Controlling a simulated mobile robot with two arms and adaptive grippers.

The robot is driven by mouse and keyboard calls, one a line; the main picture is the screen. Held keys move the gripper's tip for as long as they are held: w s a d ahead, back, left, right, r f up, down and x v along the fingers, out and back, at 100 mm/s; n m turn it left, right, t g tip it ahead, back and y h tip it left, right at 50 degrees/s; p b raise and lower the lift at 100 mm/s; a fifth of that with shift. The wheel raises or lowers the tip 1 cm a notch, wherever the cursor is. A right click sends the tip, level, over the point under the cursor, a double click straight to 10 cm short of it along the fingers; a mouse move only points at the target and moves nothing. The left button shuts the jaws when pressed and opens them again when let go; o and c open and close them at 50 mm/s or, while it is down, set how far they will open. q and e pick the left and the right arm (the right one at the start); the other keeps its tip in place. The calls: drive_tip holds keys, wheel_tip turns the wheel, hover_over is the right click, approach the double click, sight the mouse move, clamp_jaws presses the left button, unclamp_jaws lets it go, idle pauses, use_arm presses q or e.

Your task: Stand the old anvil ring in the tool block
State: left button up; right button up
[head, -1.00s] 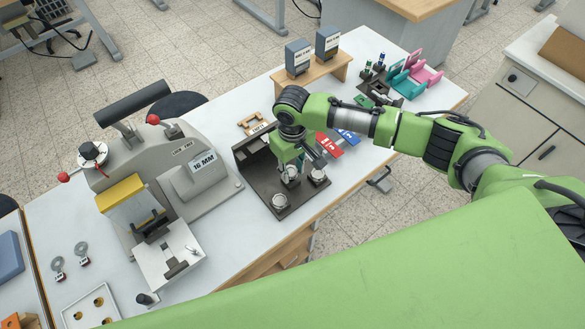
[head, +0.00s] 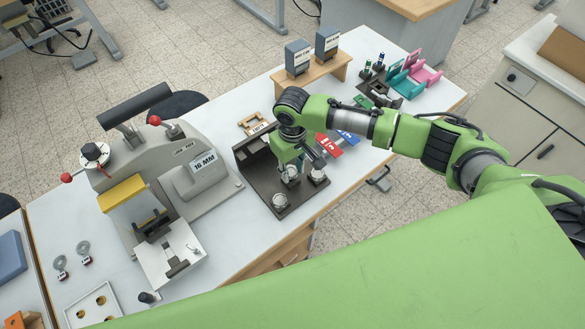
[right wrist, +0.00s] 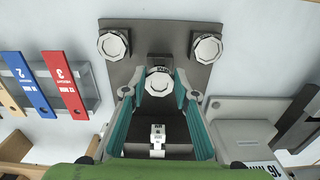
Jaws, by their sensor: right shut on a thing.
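My right gripper (head: 297,170) is lowered over a dark stand (head: 287,210) near the table's front edge. In the right wrist view its teal-padded fingers (right wrist: 158,88) are shut on a round, faceted metal piece (right wrist: 158,82), which looks like the anvil ring. The piece is close above or on the dark stand (right wrist: 150,48); I cannot tell whether it touches. Two similar round metal pieces sit on the stand, a left one (right wrist: 114,45) and a right one (right wrist: 206,48). I cannot tell for sure which thing is the tool block. My left gripper is out of view.
A grey press (head: 160,165) stands left of the stand. Red and blue labelled bars (right wrist: 62,85) lie beside the stand. A wooden shelf (head: 312,72) stands behind.

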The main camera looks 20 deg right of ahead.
sight(292, 173)
drive_tip(key=shift+f+b, duration=0.5)
drive_tip(key=shift+f, duration=1.1)
drive_tip(key=o, duration=1.3)
drive_tip(key=shift+o, duration=0.2)
wheel_tip(292, 173, up, 12)
